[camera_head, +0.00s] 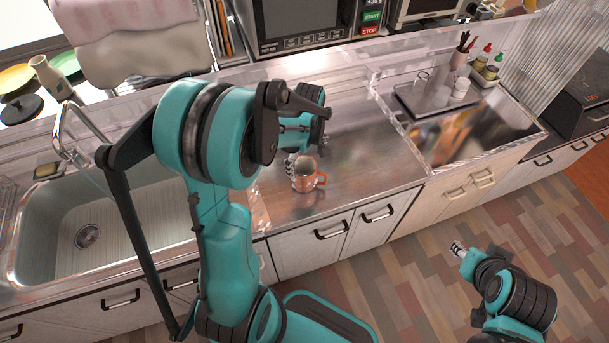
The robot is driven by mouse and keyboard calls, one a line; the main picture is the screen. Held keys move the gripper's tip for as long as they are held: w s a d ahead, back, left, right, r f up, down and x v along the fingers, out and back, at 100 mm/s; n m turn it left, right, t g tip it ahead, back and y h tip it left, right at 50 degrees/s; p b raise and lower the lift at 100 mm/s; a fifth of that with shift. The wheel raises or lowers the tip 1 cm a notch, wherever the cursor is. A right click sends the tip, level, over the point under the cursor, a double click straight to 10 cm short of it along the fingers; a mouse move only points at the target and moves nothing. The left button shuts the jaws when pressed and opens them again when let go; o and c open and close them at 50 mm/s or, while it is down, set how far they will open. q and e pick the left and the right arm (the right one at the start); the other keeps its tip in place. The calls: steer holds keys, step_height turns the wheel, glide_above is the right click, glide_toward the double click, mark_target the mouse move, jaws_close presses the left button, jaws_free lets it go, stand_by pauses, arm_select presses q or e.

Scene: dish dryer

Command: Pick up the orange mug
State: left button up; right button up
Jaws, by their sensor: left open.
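The orange mug (304,181) stands upright on the steel counter, with its handle to the right. My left gripper (293,166) is at the mug's upper left side, its fingers pointing down beside it. It is open; I cannot tell whether a finger touches the mug or reaches inside it. My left arm covers part of the counter to the left. My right gripper (458,249) is over the floor in front of the cabinets, far from the mug. It is too small to tell whether it is open.
A sink (140,215) lies left of the mug, behind my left arm. A microwave (300,20) stands at the back. The counter right of the mug (375,155) is clear.

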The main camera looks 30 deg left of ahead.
mark_target(304, 174)
arm_select(q)
step_height(304, 174, down, 2)
steer(key=shift+f+b, duration=0.15)
steer(key=shift+b, duration=0.25)
steer(key=f, duration=0.1)
steer(key=f+b, duration=0.1)
steer(key=f, duration=0.1)
steer(key=f+b, duration=0.1)
steer(key=shift+s+a+f, duration=0.15)
steer(key=shift+a, duration=0.2)
steer(key=shift+f, duration=0.4)
steer(key=shift+r, duration=0.1)
steer(key=shift+c, duration=1.3)
steer(key=c, duration=1.3)
